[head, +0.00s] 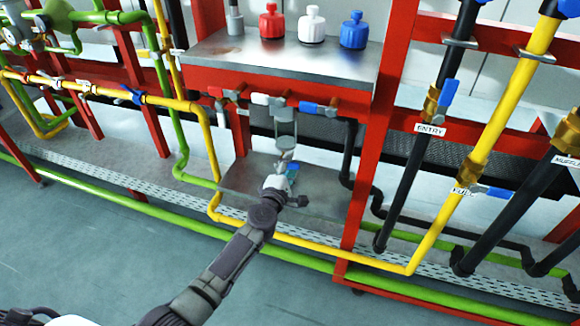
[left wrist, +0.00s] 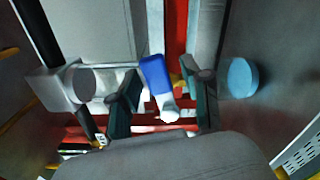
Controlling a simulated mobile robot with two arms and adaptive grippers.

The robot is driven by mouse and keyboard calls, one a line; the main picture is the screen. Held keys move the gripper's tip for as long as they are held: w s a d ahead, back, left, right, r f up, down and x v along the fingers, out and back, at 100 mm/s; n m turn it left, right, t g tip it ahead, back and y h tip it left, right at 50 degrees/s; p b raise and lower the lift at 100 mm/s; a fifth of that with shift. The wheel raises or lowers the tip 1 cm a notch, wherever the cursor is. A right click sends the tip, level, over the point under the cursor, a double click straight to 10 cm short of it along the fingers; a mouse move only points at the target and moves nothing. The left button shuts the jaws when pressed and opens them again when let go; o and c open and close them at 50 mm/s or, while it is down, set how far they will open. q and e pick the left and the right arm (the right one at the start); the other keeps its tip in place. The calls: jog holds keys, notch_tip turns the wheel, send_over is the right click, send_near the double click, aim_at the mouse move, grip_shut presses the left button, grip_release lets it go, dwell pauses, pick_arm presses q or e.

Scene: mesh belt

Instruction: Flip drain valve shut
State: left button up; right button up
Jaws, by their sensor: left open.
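My left gripper (head: 286,160) reaches under the metal shelf, just below a clear upright cylinder (head: 284,125). In the left wrist view its two fingers (left wrist: 165,100) stand apart. A blue lever (left wrist: 154,75) with a pale, shiny end shows between them, with gaps on both sides. Under the shelf in the head view are a red lever (head: 216,92), a white lever (head: 262,99) and a blue lever (head: 308,107). No drain label is readable, so I cannot tell which is the drain valve. My right gripper is not in view.
Red, white and blue bottles (head: 311,25) stand on the metal shelf (head: 235,50). A red post (head: 370,150) stands right of my left gripper. A yellow pipe (head: 300,242) runs low in front. Labelled ENTRY and FULL pipes rise at the right. The floor (head: 100,250) is clear.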

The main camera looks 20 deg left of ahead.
pick_arm(q)
grip_shut()
jog(key=shift+f+m, duration=0.2)
jog(key=shift+m, duration=0.4)
jog(key=shift+f+m, duration=0.3)
jog(key=shift+m, duration=0.7)
grip_release()
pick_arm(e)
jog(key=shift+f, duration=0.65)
pick_arm(q)
jog(key=shift+s, duration=0.1)
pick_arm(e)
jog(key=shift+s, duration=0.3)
